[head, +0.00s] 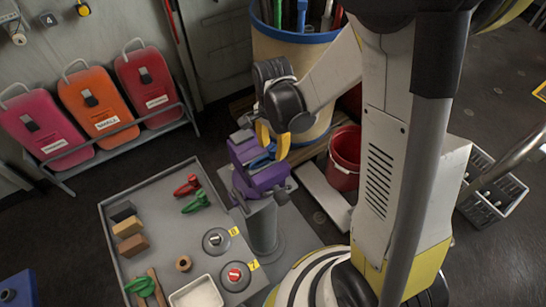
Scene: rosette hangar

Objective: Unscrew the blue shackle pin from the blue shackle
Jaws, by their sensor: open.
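The blue shackle (261,161) shows as a small patch of blue at the purple vise (247,152). The vise stands on a grey pedestal beside the workbench. The shackle is small and partly covered by my gripper, and I cannot make out its blue pin separately. My gripper (273,146) points down at the vise with its yellow fingers apart. The fingers are close above and around the blue patch. I cannot tell whether they touch it.
The grey workbench (155,205) holds red and green clamps, blocks, a ring, a white tray (196,293) and two discs. A blue-rimmed bin (292,60) and red bucket (343,162) stand close behind the vise.

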